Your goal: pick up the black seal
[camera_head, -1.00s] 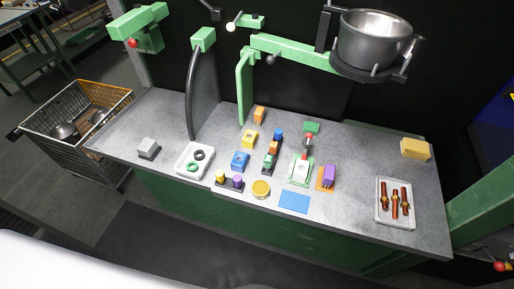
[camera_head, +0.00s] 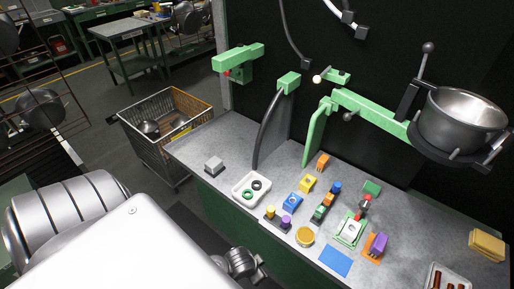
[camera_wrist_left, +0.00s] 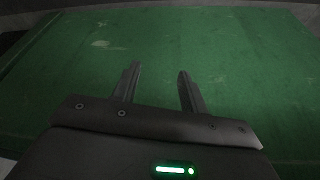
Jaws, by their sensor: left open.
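The black seal (camera_head: 257,185) is a small dark ring lying in a white tray (camera_head: 237,194) on the grey bench. A green ring (camera_head: 247,195) lies beside it in the tray. My left gripper shows in the left wrist view (camera_wrist_left: 160,70), open, with nothing between its two fingers. It faces a plain green surface that looks like the bench front. In the head view, the end of my left arm (camera_head: 240,262) is low, in front of and below the bench edge, apart from the seal. Its fingers are hard to make out there. My right gripper is not in view.
A grey block (camera_head: 213,165) stands left of the tray. Coloured blocks, a yellow round piece (camera_head: 305,236) and a blue mat (camera_head: 335,261) lie to the right. A black curved arm (camera_head: 268,135) rises behind the tray. A wire basket (camera_head: 165,140) stands left of the bench.

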